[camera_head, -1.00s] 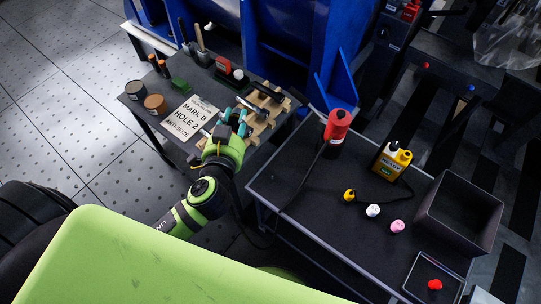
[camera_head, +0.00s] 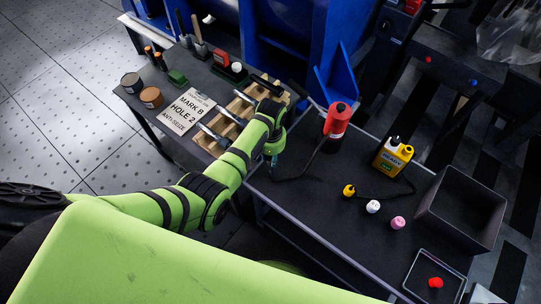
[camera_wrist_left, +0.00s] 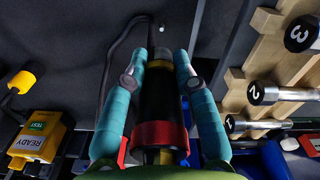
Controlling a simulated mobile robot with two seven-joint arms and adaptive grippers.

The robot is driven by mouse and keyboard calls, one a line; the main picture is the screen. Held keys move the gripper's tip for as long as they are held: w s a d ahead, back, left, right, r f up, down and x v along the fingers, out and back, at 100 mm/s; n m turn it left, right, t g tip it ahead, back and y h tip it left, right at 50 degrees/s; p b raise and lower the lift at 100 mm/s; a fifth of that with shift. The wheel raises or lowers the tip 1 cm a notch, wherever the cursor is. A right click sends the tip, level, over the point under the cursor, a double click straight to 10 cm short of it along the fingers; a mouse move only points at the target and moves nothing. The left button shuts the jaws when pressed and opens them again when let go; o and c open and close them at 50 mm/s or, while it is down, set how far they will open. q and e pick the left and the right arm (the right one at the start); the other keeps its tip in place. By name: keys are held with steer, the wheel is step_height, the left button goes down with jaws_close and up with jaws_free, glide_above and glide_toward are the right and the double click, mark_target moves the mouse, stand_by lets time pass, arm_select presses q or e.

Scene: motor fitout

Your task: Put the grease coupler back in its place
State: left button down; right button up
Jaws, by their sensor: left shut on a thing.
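My left gripper (camera_head: 272,160) is low at the left edge of the dark table, largely hidden behind my own wrist in the head view. In the left wrist view its two teal fingers (camera_wrist_left: 160,65) are closed along both sides of a black cylindrical piece with a red collar and a brassy end, which I take to be the grease coupler (camera_wrist_left: 158,98). A black hose (camera_wrist_left: 112,62) runs near its end. The red and black canister (camera_head: 338,121) stands upright on the table, with a hose running from it towards the gripper. My right gripper is not in view.
A wooden rack (camera_wrist_left: 270,65) with numbered metal pieces is close to the gripper. A yellow box marked READY (camera_head: 392,157), small yellow (camera_head: 349,191), white (camera_head: 373,207) and pink (camera_head: 398,222) pieces, a dark bin (camera_head: 428,212) and a tray (camera_head: 412,283) are to the right.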

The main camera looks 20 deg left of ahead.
arm_select(q)
steer(key=shift+a, duration=0.1)
steer(key=shift+r+p, duration=0.2)
steer(key=shift+p, duration=0.25)
steer(key=shift+f+b, duration=0.75)
steer(key=shift+f, duration=0.05)
steer(key=b, duration=0.3)
glide_above(270, 172)
step_height(270, 172, down, 4)
steer(key=shift+w+f, duration=0.1)
steer(key=shift+f, duration=0.15)
steer(key=shift+p, duration=0.35)
stand_by(0.8)
steer(key=shift+f+b, duration=1.25)
steer(key=shift+f, duration=0.3)
steer(key=c, duration=0.9)
jaws_free()
